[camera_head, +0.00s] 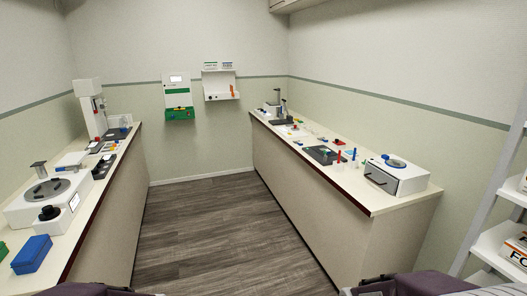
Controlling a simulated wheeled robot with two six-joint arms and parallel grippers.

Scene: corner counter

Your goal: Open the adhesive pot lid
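No pot can be named the adhesive pot with certainty at this distance. On the right counter, small white holders with red and blue uprights (339,158) stand beside a dark tray; I cannot tell whether any is a lidded pot. Only dark parts of my two arms show at the bottom edge, left and right of centre. No gripper fingers can be made out, and both arms are well short of the counter items.
The left counter (62,268) holds a white device with a grey disc (47,190) and a blue box (31,253). The right counter (372,205) holds a white drawer unit (396,178). A shelf rack (490,240) stands far right. The wood floor (210,215) between is clear.

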